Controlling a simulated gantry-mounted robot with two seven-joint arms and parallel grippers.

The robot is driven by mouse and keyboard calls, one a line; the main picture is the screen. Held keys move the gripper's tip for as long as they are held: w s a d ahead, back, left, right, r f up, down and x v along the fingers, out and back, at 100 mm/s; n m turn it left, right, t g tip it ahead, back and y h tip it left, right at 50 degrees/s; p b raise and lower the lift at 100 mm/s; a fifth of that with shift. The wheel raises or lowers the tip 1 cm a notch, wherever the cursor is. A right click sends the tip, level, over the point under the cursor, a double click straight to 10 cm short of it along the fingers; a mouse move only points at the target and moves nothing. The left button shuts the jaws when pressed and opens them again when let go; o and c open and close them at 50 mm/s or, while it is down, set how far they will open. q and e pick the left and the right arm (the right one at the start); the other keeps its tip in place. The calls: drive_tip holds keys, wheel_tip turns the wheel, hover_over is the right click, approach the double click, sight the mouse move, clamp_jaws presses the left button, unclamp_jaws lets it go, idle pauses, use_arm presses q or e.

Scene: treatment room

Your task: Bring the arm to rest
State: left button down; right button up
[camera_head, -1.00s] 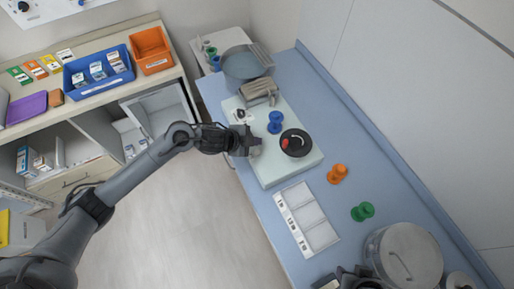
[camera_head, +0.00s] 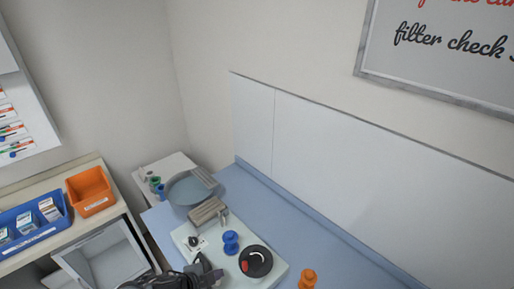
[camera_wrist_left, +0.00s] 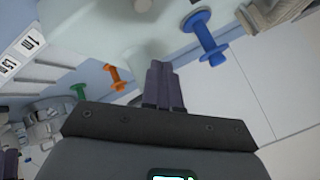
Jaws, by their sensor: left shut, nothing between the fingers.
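My left gripper (camera_head: 207,274) is at the bottom edge of the head view, by the near-left side of the pale board (camera_head: 190,233). Its arm is mostly cut off by the frame. In the left wrist view its two dark fingers (camera_wrist_left: 163,87) are together, with nothing between them. A blue spool-shaped piece (camera_wrist_left: 205,36) is to the right of the fingertips, apart from them; it also stands on the board in the head view (camera_head: 231,243). My right gripper cannot be made out in either view.
A black round dish (camera_head: 262,259) with a red piece lies on the board. An orange piece (camera_head: 307,279) stands to its right. A round blue-grey basin (camera_head: 188,190) and a beige bundle (camera_head: 208,211) are behind. An orange bin (camera_head: 90,191) is on the left counter.

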use_arm(q)
drive_tip(key=s+a+f+n+g+y, duration=0.1)
drive_tip(key=s+a+n+g+y, duration=0.15)
drive_tip(key=s+n, duration=0.8)
drive_tip(key=s+a+n+g+y, duration=0.2)
drive_tip(key=s+a+n+y, duration=0.15)
drive_tip(key=s, duration=1.35)
wheel_tip(320, 180, up, 15)
drive_tip(key=h+p, duration=0.1)
drive_tip(key=p, duration=1.4)
drive_tip(key=shift+w+r+p, duration=0.2)
drive_tip(key=shift+w+p, duration=0.05)
drive_tip(key=shift+p, duration=0.05)
drive_tip(key=c, duration=1.8)
unclamp_jaws()
